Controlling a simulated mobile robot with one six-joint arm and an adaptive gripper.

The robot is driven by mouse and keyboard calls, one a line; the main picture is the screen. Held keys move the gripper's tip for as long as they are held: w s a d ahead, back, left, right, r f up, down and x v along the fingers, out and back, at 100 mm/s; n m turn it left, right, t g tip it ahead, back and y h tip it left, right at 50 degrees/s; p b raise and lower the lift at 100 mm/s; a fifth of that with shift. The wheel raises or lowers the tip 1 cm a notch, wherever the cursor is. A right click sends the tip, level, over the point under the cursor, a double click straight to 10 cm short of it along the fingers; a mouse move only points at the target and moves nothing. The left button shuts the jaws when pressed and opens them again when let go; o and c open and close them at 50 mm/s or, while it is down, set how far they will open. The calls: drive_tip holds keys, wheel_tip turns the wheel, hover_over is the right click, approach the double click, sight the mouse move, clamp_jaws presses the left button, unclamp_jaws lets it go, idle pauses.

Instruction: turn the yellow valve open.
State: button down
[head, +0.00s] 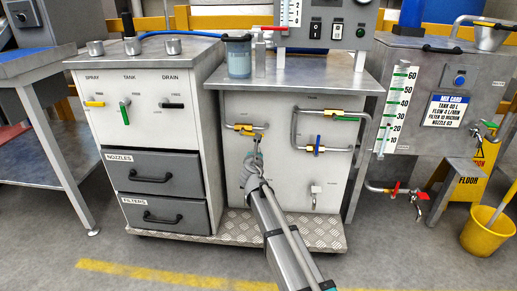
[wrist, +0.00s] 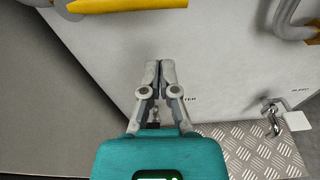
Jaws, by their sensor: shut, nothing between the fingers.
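On the front panel of the middle cabinet, the yellow valve (head: 243,127) sits on a grey pipe at the upper left, with its yellow handle lying roughly level. In the wrist view a long yellow bar (wrist: 130,5), which looks like its handle, crosses the top left edge and is cut off by the frame. My gripper (head: 255,155) is just below the valve in the head view, in front of the panel. In the wrist view the fingertips (wrist: 158,66) are together, with nothing between them, and a visible gap separates them from the yellow bar.
A blue-handled valve (head: 317,146) and a green-handled valve (head: 318,113) sit on pipes to the right. The left cabinet has another yellow lever (head: 95,104). A yellow bucket (head: 484,232) stands far right.

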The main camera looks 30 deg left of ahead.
drive_tip(key=v, duration=0.7)
drive_tip(key=shift+s+p, duration=0.15)
drive_tip(key=shift+p, duration=0.3)
drive_tip(key=shift+d, duration=0.2)
drive_tip(key=w+d+f+m+g+h+p, duration=0.1)
drive_tip(key=d+m+g+h+p, duration=0.25)
drive_tip(key=d+m, duration=1)
drive_tip(key=w+d+m+g+h+p, duration=0.2)
drive_tip(key=d+m+h+p, duration=0.4)
drive_tip(key=d, duration=1.4)
drive_tip(key=s+d+m+g+y+p, duration=0.3)
drive_tip(key=s+d+m+g+p, duration=0.3)
drive_tip(key=s+d+m, duration=1.2)
drive_tip(key=d+r+m+g, duration=0.1)
drive_tip(key=d+g, duration=0.2)
drive_tip(key=g, duration=0.1)
drive_tip(key=shift+s+m+y, duration=0.35)
